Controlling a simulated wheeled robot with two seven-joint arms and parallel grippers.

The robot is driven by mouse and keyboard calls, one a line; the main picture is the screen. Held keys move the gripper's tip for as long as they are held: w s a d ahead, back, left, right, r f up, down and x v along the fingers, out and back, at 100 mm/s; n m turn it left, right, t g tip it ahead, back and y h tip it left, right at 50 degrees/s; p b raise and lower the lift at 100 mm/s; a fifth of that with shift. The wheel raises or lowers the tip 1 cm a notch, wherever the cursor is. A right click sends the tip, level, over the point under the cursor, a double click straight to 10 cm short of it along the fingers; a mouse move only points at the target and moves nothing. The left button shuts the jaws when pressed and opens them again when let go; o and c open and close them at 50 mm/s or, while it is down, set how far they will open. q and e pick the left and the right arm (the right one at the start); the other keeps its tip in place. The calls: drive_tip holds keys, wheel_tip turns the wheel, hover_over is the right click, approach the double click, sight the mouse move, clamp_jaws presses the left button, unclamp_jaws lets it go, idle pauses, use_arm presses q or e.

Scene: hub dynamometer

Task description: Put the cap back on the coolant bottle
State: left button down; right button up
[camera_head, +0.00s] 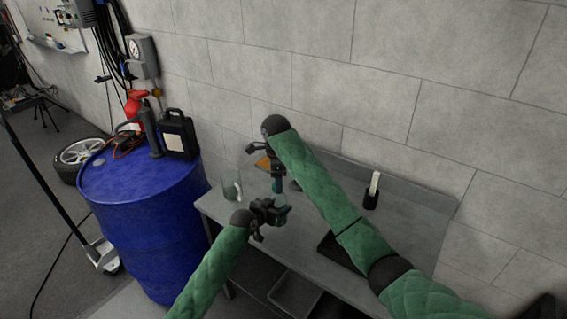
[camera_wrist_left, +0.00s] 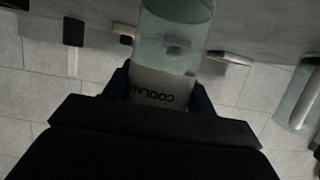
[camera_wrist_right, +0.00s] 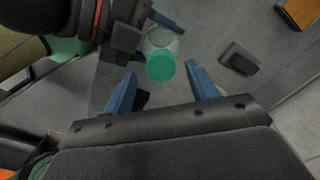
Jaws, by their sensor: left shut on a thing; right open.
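The coolant bottle (camera_wrist_left: 172,35) is clear and pale green, with a white label reading COOLANT. My left gripper (camera_head: 268,211) is shut around it at the label, above the bench. In the right wrist view a round teal cap (camera_wrist_right: 160,66) shows at the end of the clear bottle facing my right gripper. I cannot tell whether it is fully seated. My right gripper (camera_head: 276,182) is open just above the bottle, its blue fingers on either side of the cap in its wrist view and apart from it. The bottle is largely hidden in the head view.
The grey bench (camera_head: 415,222) stands against a block wall. A clear glass jar (camera_head: 230,188) stands at its left end. A black holder with a white item (camera_head: 372,192) is at right. A dark block (camera_wrist_right: 238,60) and an orange-faced object (camera_wrist_right: 300,10) lie nearby. A blue drum (camera_head: 150,215) stands left.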

use_arm(q)
drive_tip(key=shift+d+f, duration=0.15)
drive_tip(key=shift+f, duration=0.05)
use_arm(e)
wheel_tip(320, 180, up, 11)
idle(0.3)
drive_tip(key=shift+s, duration=0.1)
use_arm(q)
drive_tip(key=c, duration=0.9)
unclamp_jaws()
drive_tip(key=o, duration=0.5)
drive_tip(key=shift+r, duration=0.1)
use_arm(e)
drive_tip(key=shift+d, duration=0.1)
use_arm(q)
drive_tip(key=b+v, duration=0.3)
drive_tip(key=v, duration=0.4)
drive_tip(key=shift+s+r, duration=0.25)
drive_tip(key=shift+s, duration=0.05)
use_arm(e)
wheel_tip(320, 180, down, 3)
drive_tip(key=shift+f, duration=0.1)
